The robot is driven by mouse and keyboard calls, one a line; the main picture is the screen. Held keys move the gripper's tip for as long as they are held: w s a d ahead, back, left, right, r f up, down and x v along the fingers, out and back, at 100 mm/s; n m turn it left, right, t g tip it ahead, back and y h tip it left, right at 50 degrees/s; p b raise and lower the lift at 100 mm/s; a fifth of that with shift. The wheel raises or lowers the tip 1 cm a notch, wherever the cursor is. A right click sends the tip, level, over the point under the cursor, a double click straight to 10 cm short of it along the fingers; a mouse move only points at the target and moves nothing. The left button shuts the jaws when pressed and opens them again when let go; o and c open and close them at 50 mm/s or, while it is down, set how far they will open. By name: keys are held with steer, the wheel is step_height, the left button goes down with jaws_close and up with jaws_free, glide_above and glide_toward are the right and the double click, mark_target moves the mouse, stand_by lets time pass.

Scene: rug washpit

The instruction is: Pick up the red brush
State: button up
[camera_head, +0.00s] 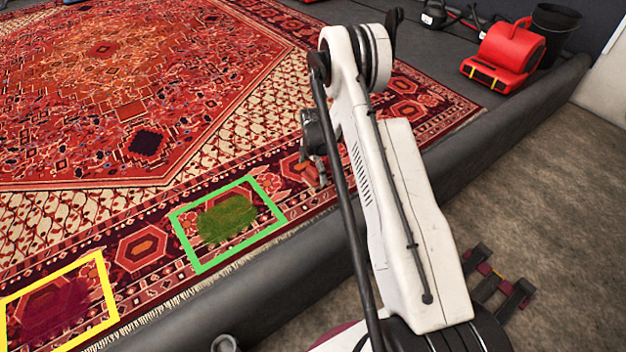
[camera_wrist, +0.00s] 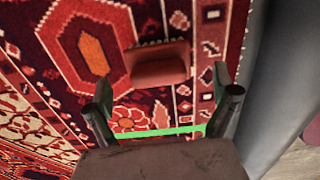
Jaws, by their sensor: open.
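In the head view my gripper (camera_head: 318,165) is low over the rug's near border, partly hidden by my arm. I cannot make out the brush clearly there.
The rug (camera_head: 60,110) has a green frame (camera_head: 190,262) around a green stain (camera_head: 228,217) and a yellow frame (camera_head: 108,285) around a dark stain. A grey pit edge (camera_head: 190,325) runs beside it. A red blower (camera_head: 508,50) and black bucket (camera_head: 555,30) stand far right.

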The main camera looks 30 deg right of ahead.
mark_target(313, 170)
step_height(313, 170, down, 5)
steer(key=shift+w+d+r+b, duration=0.1)
steer(key=shift+w+r+b, duration=0.1)
steer(key=shift+b, duration=0.8)
steer(key=shift+c, duration=0.3)
steer(key=c, duration=1.3)
steer(key=shift+r, duration=0.15)
steer(key=shift+r+p, duration=0.35)
steer(key=shift+r, duration=0.15)
steer(key=r, duration=0.1)
steer(key=r+p, duration=0.1)
steer(key=r, duration=0.1)
steer(key=shift+a+r+p, duration=0.3)
steer(key=shift+r+p, duration=0.05)
steer(key=shift+p, duration=0.05)
steer(key=w+a+r+p, duration=0.2)
steer(key=a+r, duration=0.4)
steer(key=a, duration=0.4)
steer(key=shift+w+a+p, duration=0.15)
steer(key=shift+a+p, duration=0.25)
steer(key=shift+p, duration=0.2)
